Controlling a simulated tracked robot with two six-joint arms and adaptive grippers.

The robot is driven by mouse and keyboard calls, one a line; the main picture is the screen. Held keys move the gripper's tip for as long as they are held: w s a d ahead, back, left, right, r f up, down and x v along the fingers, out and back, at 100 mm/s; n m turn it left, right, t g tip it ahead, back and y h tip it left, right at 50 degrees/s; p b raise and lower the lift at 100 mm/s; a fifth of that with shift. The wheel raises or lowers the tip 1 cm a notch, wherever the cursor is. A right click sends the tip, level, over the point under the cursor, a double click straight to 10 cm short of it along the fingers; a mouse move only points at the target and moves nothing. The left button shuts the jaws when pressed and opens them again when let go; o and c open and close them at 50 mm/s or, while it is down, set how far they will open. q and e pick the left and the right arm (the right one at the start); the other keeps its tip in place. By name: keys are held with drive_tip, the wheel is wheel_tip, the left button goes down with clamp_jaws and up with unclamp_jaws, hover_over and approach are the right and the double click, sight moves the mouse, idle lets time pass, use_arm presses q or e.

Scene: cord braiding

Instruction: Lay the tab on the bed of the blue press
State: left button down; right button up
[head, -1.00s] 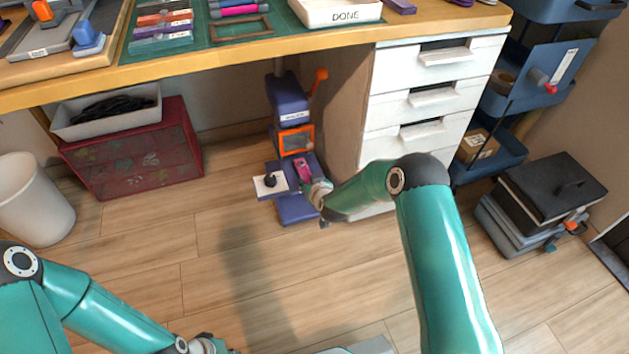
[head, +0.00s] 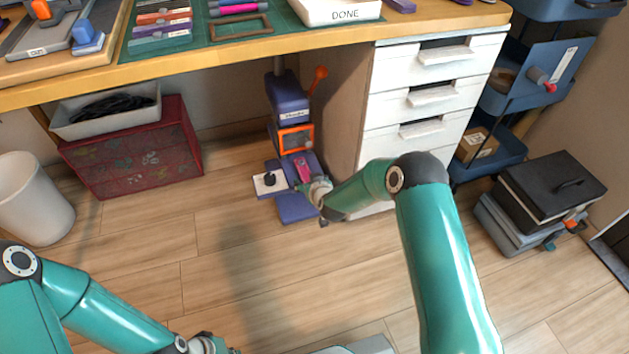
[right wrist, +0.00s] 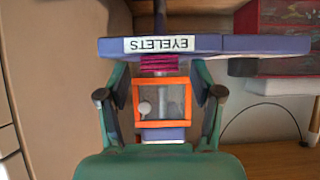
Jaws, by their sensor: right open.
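The blue press (head: 289,100) stands on the floor under the workbench, with an orange-framed window and an orange lever knob. A magenta piece, apparently the tab (head: 303,168), lies on the press's low bed (head: 298,210). My right gripper (head: 314,187) is beside it, at the bed's right side. In the right wrist view, which is upside down, my right gripper (right wrist: 160,95) is open, its fingers apart. The magenta piece (right wrist: 160,64) shows between them, next to the bed edge labelled EYELETS (right wrist: 160,44). My left gripper (head: 210,345) is cut off by the bottom edge.
A white plate with a black knob (head: 270,182) sits at the bed's left. White drawers (head: 425,95) stand close on the right. A red chest (head: 135,150) with a grey tray (head: 105,110) and a white bin (head: 35,200) are left. The floor in front is clear.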

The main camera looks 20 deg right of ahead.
drive_tip(key=shift+s+r, duration=0.1)
drive_tip(key=s+d+r+g+p, duration=0.15)
drive_tip(key=s+r+p, duration=0.35)
drive_tip(key=s, duration=0.8)
drive_tip(key=s+a+f+m+g+y+p, duration=0.1)
drive_tip(key=s+a+g, duration=0.15)
drive_tip(key=s, duration=0.65)
drive_tip(key=s+a+f+m+g+y+p, duration=0.15)
drive_tip(key=s+g, duration=0.25)
drive_tip(key=s, duration=0.5)
drive_tip(key=s+a+f+g+y+p, duration=0.1)
drive_tip(key=s+a+g, duration=0.2)
drive_tip(key=s, duration=0.6)
wheel_tip(320, 180, up, 37)
drive_tip(key=p, duration=3.6)
drive_tip(key=shift+p, duration=0.4)
drive_tip(key=shift+f, duration=0.15)
